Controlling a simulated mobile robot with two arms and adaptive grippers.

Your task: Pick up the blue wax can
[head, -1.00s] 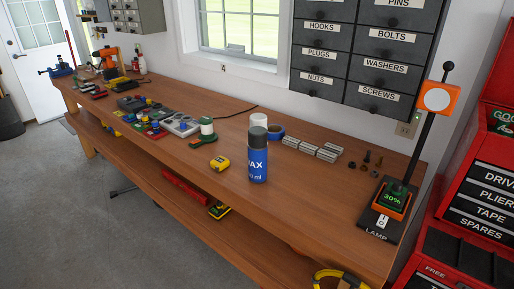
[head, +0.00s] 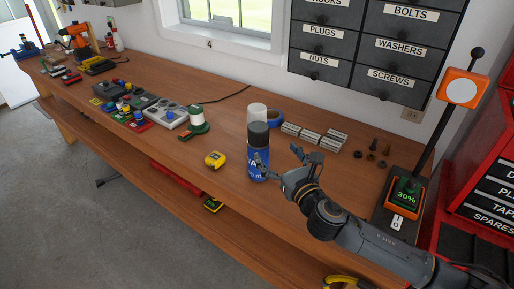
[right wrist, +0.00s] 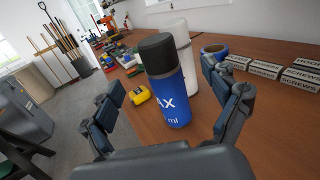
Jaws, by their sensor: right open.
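The blue wax can (head: 257,152) stands upright on the wooden workbench, with a dark grey cap and white lettering. In the head view my right gripper (head: 284,166) is just to the right of the can, and a finger hides part of its lower side. In the right wrist view the can (right wrist: 172,92) stands upright ahead of my open fingers (right wrist: 168,112), between their lines and nearer the right one. I cannot tell whether a finger touches it. Nothing is held. My left gripper is not in view.
A white can (head: 257,111) stands right behind the wax can, close to it. A blue tape roll (head: 275,118) and metal blocks (head: 315,136) lie behind right. A yellow tape measure (head: 215,160) lies to the left.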

